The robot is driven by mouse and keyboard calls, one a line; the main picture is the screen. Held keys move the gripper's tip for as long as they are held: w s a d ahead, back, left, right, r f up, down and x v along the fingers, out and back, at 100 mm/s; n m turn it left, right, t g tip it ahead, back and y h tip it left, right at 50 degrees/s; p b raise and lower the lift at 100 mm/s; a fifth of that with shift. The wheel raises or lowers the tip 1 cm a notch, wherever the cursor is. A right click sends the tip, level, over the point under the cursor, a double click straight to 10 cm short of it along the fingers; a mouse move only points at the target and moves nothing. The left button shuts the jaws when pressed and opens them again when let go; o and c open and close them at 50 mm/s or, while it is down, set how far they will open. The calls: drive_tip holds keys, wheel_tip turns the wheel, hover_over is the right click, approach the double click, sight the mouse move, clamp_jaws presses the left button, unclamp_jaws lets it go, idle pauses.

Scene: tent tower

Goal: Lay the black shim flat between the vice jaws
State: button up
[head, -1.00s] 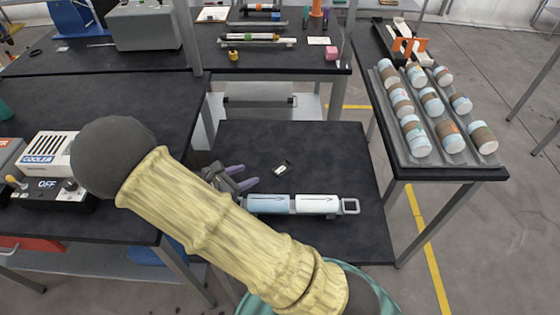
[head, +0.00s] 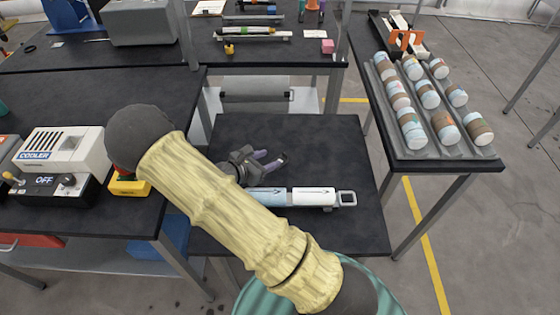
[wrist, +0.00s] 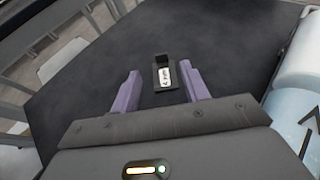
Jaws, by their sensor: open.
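The black shim (wrist: 158,80), a small dark flat piece with a white printed label and a raised block at its far end, lies on the dark low table. In the wrist view it appears between the two purple fingertips of my gripper (wrist: 159,72), which is open with gaps on both sides. I cannot tell how high the fingers are above the table. In the head view the shim (head: 283,158) shows just beyond my gripper (head: 268,159), partly hidden by it. No vice jaws can be clearly made out.
A light-blue and white cylindrical device (head: 315,196) with a square end loop lies just in front of my gripper, partly behind my arm. A rack of jars (head: 440,145) stands on the right table. The low table's (head: 330,135) back and right are clear.

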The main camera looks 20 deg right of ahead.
sight(285, 154)
drive_tip(key=shift+x, duration=1.15)
drive_tip(key=x, duration=0.5)
drive_tip(key=shift+d+f+p, duration=0.15)
drive_tip(key=shift+d+p, duration=0.05)
drive_tip(key=shift+p, duration=0.1)
drive_tip(key=shift+a, duration=0.3)
drive_tip(key=shift+d, duration=0.1)
drive_tip(key=shift+c, duration=0.3)
clamp_jaws()
